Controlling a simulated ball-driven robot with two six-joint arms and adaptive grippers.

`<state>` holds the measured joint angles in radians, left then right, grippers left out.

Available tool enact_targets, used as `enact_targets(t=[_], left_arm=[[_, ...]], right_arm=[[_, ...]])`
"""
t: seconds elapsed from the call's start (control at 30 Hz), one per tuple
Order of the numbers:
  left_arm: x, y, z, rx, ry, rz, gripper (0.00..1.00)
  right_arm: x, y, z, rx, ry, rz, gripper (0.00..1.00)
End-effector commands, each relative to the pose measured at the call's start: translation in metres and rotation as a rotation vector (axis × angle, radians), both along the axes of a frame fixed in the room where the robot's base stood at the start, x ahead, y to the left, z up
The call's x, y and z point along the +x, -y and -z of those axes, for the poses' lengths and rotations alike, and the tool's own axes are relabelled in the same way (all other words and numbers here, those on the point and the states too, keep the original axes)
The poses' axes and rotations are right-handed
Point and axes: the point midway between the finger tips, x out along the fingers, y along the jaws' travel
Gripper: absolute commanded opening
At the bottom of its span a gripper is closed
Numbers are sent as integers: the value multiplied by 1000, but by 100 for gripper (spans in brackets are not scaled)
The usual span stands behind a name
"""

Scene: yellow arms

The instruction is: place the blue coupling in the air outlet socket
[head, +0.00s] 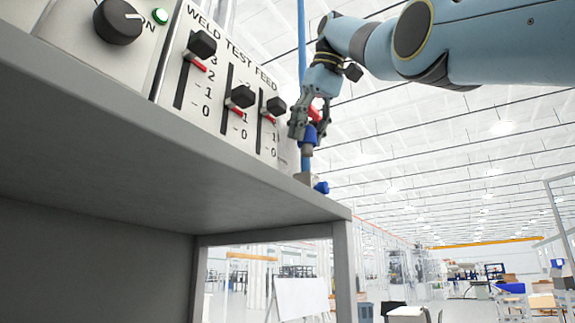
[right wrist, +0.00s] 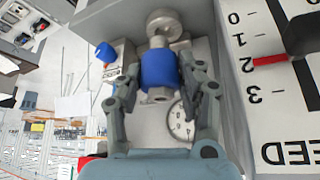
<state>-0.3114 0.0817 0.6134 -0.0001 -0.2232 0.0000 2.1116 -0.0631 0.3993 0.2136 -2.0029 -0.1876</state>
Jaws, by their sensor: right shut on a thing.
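The blue coupling (head: 309,134) is between the fingers of my right gripper (head: 304,123), which is shut on it beside the control panel. It has a grey metal end pointing down. In the right wrist view the blue coupling (right wrist: 160,70) sits between both fingers of the gripper (right wrist: 160,78). Below it in the head view is a small metal outlet fitting (head: 304,178) with a blue handle (head: 321,187), at the shelf's far corner. The blue handle also shows in the wrist view (right wrist: 104,52). I cannot tell whether coupling and outlet touch. My left gripper is not in view.
The control panel (head: 225,92) with sliders and a knob (head: 118,20) stands close left of the gripper. The grey shelf (head: 140,165) runs below it. A round gauge (right wrist: 182,120) shows in the wrist view. Space right of the shelf corner is open.

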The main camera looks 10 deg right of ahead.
Motion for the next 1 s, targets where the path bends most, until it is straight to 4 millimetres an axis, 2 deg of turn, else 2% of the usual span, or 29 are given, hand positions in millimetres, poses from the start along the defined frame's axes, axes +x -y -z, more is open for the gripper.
enact_targets(t=[0.07,0.13,0.3,0.43,0.6,0.8,1.0], left_arm=[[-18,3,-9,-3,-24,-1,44],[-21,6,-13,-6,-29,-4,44],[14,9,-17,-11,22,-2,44],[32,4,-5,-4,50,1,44],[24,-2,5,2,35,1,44],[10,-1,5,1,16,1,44],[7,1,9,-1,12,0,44]], right_arm=[[12,-13,8,0,-4,0,4],[20,-21,15,1,-2,0,4],[30,-31,26,1,0,4,4],[32,-32,48,1,0,4,4],[32,-32,67,1,0,3,4],[31,-31,67,1,0,3,4],[31,-31,70,1,0,3,4]])
